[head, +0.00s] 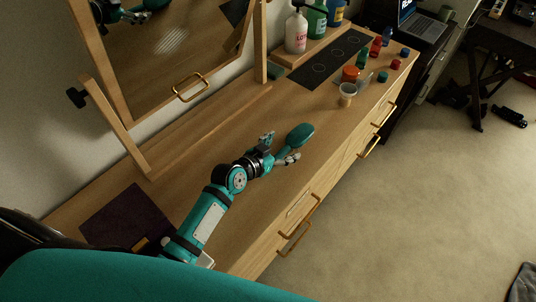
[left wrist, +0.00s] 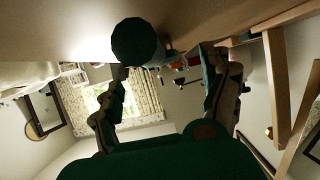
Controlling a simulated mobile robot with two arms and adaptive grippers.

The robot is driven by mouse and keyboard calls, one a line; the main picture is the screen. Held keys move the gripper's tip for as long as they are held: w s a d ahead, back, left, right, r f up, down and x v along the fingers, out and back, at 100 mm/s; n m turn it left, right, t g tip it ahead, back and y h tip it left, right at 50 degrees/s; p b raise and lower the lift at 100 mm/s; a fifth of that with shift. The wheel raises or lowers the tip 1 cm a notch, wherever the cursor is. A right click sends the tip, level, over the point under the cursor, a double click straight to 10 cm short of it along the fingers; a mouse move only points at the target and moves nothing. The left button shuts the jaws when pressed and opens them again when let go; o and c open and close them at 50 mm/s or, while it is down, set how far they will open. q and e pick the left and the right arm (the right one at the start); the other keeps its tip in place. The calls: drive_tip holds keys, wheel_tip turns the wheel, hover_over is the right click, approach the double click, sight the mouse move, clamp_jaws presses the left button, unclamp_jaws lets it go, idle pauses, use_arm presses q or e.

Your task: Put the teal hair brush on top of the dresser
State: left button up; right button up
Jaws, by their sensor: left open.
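The teal hair brush (head: 300,135) lies on the wooden dresser top (head: 265,205), its oval head pointing away from my left gripper (head: 280,149). Its handle reaches back between the spread fingers. The gripper is open, low over the dresser top, with one finger on each side of the handle. The dresser surface fills the top of that view. My right gripper is not in view.
A tilted mirror (head: 165,60) stands at the back left. A small cup (head: 347,92), an orange-lidded jar (head: 351,73) and several small bottles stand farther right, with a lotion bottle (head: 296,33) behind. A dark purple cloth or pad (head: 125,220) lies at the near left. Dresser top around the brush is clear.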

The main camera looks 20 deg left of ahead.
use_arm(q)
drive_tip(key=v, duration=0.8)
drive_tip(key=shift+s+b, duration=0.15)
drive_tip(key=shift+b, duration=0.2)
